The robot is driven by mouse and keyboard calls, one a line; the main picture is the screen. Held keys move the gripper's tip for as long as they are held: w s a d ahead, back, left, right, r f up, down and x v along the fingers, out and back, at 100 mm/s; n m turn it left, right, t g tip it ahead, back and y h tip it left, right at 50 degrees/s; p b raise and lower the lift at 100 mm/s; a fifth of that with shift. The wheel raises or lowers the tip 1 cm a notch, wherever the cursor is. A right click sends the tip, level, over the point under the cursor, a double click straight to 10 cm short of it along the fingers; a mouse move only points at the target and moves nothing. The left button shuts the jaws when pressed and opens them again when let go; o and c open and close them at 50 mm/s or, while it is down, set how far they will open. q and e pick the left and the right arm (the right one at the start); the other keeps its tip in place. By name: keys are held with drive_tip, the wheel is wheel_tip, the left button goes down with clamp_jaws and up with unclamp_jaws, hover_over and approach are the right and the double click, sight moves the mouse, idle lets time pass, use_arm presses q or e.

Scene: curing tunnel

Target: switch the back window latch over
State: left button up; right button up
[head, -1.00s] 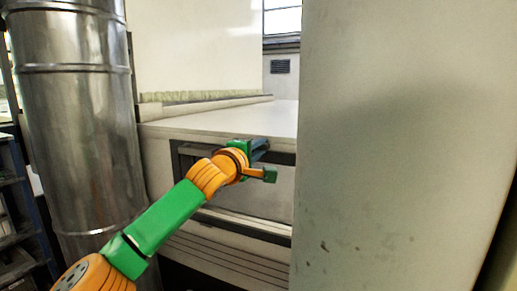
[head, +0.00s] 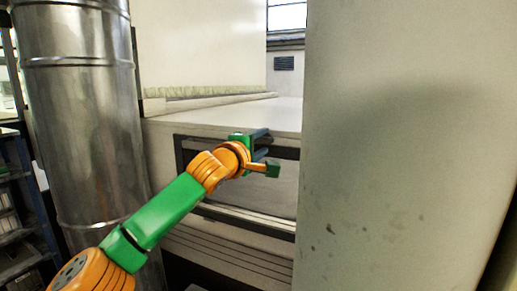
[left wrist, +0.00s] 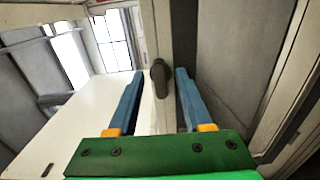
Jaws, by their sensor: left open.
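A dark oval handle (left wrist: 160,78), which looks like the latch, sits on a pale upright frame strip in the left wrist view. It stands nearly upright and appears between my left gripper's two blue fingers (left wrist: 160,100). The fingers are apart, with a gap on either side of the handle in the picture; how far ahead it lies I cannot tell. In the head view my left gripper (head: 263,147) is at the front of the pale cabinet, by its dark-framed window (head: 235,180). The latch is not seen in the head view. My right gripper is not in view.
A large pale panel (head: 400,150) fills the right of the head view, close to the gripper. A shiny metal duct (head: 80,110) stands at left. The cabinet's flat ledge (head: 230,117) is bare. A barred window (left wrist: 112,40) shows far back.

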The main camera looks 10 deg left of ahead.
use_arm(q)
drive_tip(key=s+a+b, duration=0.1)
drive_tip(key=s+b, duration=0.3)
drive_tip(key=s, duration=0.2)
drive_tip(key=shift+s+f, duration=0.1)
